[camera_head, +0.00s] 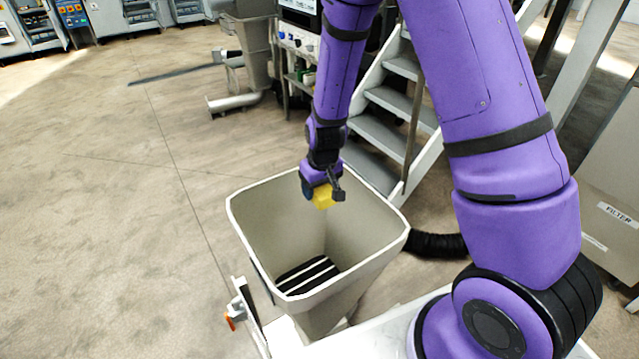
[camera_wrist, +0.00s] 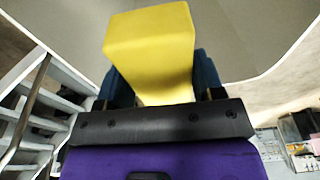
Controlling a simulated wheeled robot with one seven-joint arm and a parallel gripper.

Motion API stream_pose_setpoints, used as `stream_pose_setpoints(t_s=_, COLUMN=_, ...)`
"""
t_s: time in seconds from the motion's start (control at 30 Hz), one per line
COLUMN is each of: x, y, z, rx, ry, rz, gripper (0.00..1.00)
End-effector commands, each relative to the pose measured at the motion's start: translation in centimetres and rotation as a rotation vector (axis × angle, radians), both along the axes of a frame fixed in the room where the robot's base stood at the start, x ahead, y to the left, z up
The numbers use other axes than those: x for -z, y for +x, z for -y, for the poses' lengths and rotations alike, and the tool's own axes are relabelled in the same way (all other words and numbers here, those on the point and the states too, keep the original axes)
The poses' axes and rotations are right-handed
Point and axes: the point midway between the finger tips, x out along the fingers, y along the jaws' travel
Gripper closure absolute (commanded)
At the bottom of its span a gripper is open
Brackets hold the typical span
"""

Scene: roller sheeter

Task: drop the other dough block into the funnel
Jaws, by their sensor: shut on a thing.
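A yellow dough block (camera_head: 323,197) is held in my gripper (camera_head: 322,192), over the mouth of the funnel. In the wrist view the yellow dough block (camera_wrist: 150,45) fills the space between the two dark blue fingers of my gripper (camera_wrist: 157,85), which are shut on it. The funnel (camera_head: 255,225) is a large square-mouthed beige hopper that narrows downward. Dark bars with light stripes show at its bottom. The block hangs near the funnel's far rim; its exact height over the rim is hard to tell. No other dough block shows.
Grey metal stairs (camera_head: 385,135) stand behind the funnel to the right. A black hose (camera_head: 437,244) runs at the funnel's right side. A machine marked FILTER (camera_head: 617,214) is at the right edge. Open floor (camera_head: 110,230) lies to the left.

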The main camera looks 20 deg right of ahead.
Motion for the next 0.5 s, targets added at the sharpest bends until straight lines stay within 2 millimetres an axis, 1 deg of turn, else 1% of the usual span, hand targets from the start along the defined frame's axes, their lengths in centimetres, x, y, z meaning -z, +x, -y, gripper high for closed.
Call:
stream_pose_setpoints(t_s=0.3, x=3.5, y=0.0, z=0.1, rx=0.003, ry=0.000, rz=-0.002, gripper=0.70)
stream_pose_setpoints(t_s=0.5, x=5.0, y=0.0, z=0.1, rx=0.003, ry=0.000, rz=-0.001, gripper=0.70)
